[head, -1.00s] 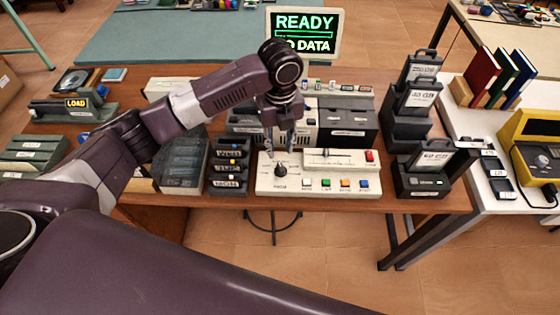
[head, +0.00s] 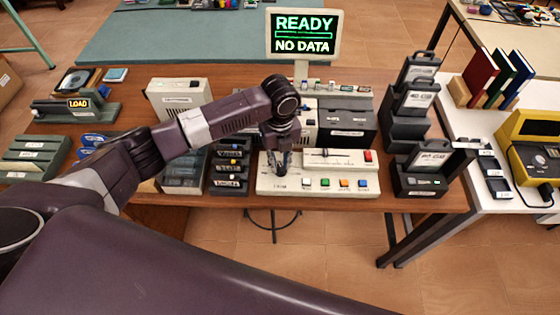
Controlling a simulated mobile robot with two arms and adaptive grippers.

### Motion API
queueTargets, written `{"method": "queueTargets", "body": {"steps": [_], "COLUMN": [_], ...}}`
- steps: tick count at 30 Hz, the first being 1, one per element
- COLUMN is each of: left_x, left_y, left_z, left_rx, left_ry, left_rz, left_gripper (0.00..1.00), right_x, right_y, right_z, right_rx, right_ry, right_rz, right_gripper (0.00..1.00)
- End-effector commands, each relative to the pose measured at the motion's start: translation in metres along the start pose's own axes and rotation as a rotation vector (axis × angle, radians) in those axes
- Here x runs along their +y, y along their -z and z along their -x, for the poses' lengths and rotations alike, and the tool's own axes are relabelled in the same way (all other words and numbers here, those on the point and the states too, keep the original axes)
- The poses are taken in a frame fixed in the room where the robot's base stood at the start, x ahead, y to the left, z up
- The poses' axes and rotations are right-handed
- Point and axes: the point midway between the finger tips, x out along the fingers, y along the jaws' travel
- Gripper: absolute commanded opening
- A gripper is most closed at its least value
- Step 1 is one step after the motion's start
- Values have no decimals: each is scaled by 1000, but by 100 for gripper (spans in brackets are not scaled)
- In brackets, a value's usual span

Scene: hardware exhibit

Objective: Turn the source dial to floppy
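The source dial (head: 281,174) is a small dark knob on the left part of the cream control panel (head: 325,193). My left gripper (head: 279,168) points down over the dial, with its fingers at or around the knob. The fingers and the arm hide most of the dial, so its pointer direction and the finger gap cannot be read. The labels around the dial are too small to read. The monitor (head: 304,34) shows "READY" and "NO DATA" in bright text. My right gripper is not in the head view.
The panel has several coloured buttons (head: 325,183), a slider (head: 325,152) and a red button (head: 368,156). A rack of dark cartridges (head: 229,163) stands left of the panel, and black cartridge holders (head: 420,175) stand right of it. A yellow device (head: 534,130) sits on the white table.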

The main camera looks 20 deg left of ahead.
Motion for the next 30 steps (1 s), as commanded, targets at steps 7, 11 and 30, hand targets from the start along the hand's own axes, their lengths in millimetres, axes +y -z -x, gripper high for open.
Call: {"method": "queueTargets", "body": {"steps": [7,11,30], "left_x": [0,0,2], "left_y": [0,0,1], "left_z": [0,1,5], "left_rx": [0,0,2], "left_ry": [0,0,-1], "left_rz": [0,3,359], "left_gripper": [0,0,0], "right_x": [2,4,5], "right_y": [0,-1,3], "right_z": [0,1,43], "right_rx": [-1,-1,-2], "right_ry": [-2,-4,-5], "right_rz": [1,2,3], "right_gripper": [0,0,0]}}
